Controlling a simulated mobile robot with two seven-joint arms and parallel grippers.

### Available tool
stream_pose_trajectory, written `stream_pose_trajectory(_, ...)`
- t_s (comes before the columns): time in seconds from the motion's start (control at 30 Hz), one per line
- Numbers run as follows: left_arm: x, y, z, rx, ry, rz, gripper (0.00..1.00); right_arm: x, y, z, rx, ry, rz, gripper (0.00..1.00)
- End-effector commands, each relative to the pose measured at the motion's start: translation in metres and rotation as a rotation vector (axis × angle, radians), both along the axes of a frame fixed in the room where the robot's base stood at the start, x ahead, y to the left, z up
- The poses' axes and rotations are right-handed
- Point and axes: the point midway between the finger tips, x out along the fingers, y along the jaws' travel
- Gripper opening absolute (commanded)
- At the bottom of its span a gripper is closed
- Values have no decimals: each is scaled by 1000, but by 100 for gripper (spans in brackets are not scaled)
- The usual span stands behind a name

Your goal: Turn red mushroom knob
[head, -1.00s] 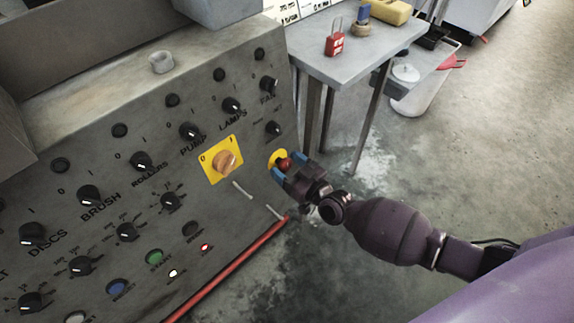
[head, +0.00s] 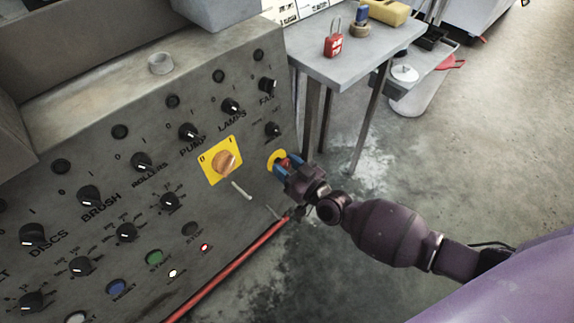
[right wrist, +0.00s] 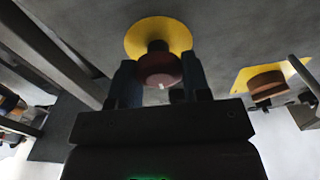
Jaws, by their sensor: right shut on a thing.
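The red mushroom knob (right wrist: 160,70) sits on a round yellow plate (right wrist: 158,36) on the grey control panel. In the head view the yellow plate (head: 276,158) is at the panel's right end, and the knob (head: 284,163) is mostly hidden by the fingers. My right gripper (head: 285,168) is at the knob, its blue-tipped fingers on either side of it. In the right wrist view the right gripper (right wrist: 160,82) is shut on the red knob. My left gripper is not in view.
An orange rotary switch (head: 225,162) on a yellow square is left of the knob. Several black knobs cover the panel (head: 100,160). A red pipe (head: 235,268) runs along its lower edge. A grey table (head: 355,60) with a red padlock (head: 333,44) stands behind. Floor at right is clear.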

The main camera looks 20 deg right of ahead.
Motion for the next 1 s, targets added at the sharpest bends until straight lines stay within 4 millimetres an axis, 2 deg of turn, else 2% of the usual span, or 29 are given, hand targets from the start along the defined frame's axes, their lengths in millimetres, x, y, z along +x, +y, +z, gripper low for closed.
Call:
stream_pose_trajectory(0.6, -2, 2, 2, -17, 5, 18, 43, 0, -1, 0, 392, 142, -77, 20)
stream_pose_trajectory(1.0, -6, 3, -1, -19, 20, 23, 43, 0, -1, -1, 484, 178, -94, 20)
